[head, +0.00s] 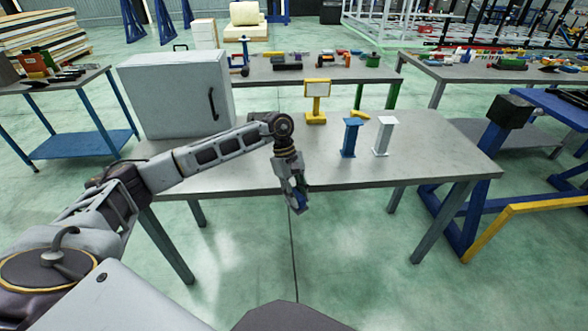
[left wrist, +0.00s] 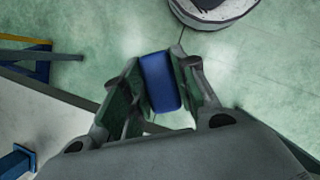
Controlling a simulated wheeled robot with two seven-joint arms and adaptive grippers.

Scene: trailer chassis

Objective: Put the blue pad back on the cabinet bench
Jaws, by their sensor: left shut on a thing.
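The blue pad (left wrist: 161,82) is a small rounded block between the fingers of my left gripper (head: 296,199). The gripper is shut on it and points down, with the pad over the floor just off the near edge of the cabinet bench (head: 340,176). In the head view only a little of the pad's blue shows at the fingertips. The bench is a grey table with a white cabinet (head: 180,95) at its left end. My right gripper is not in view.
A blue stand (head: 350,138), a white stand (head: 383,136) and a yellow stand (head: 316,100) are on the bench. The bench top is bare at the front and right. More tables with tools stand behind. A blue frame with a yellow bar (head: 520,210) is at the right.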

